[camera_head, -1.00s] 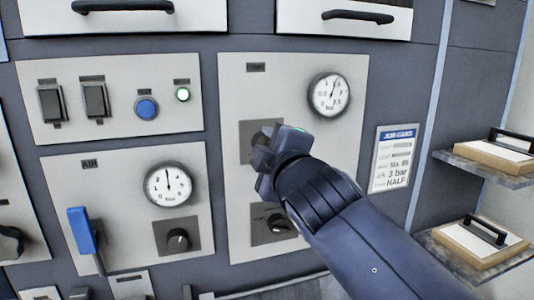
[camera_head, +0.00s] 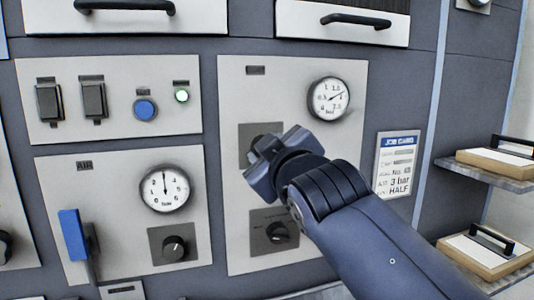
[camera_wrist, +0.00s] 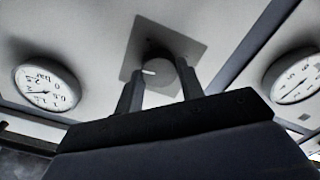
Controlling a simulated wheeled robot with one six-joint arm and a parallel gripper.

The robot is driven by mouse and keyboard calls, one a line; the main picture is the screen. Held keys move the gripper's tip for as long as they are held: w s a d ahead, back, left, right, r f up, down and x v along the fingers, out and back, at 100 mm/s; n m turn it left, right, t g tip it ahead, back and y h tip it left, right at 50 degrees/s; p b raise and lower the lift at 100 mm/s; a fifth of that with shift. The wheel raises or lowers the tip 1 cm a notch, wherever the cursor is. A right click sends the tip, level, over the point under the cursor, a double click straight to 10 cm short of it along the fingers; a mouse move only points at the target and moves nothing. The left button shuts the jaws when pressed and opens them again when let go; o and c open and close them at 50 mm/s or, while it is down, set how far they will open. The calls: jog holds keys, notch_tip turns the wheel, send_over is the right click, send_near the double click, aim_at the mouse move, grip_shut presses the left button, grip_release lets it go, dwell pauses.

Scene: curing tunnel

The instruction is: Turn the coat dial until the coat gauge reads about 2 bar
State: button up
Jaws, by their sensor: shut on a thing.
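The coat dial is a round grey knob (camera_wrist: 160,72) with a white mark, on a square plate (camera_wrist: 139,48) in the wrist view. My gripper's two fingers (camera_wrist: 160,92) stand on either side of it, shut on it. In the head view my gripper (camera_head: 265,158) hides the dial and part of its plate (camera_head: 245,135). The coat gauge (camera_head: 330,98) is up and right of the dial on the same pale panel. Its needle points right and slightly up, between 1.5 and 2, close to the 2 mark. The panel's small label (camera_head: 255,70) is unreadable.
Another knob (camera_head: 278,232) sits just below my gripper. On the left are the AIR gauge (camera_head: 164,190), its knob (camera_head: 174,246) and a blue lever (camera_head: 72,235).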

jog(key=shift+f, duration=0.15)
jog(key=o, duration=1)
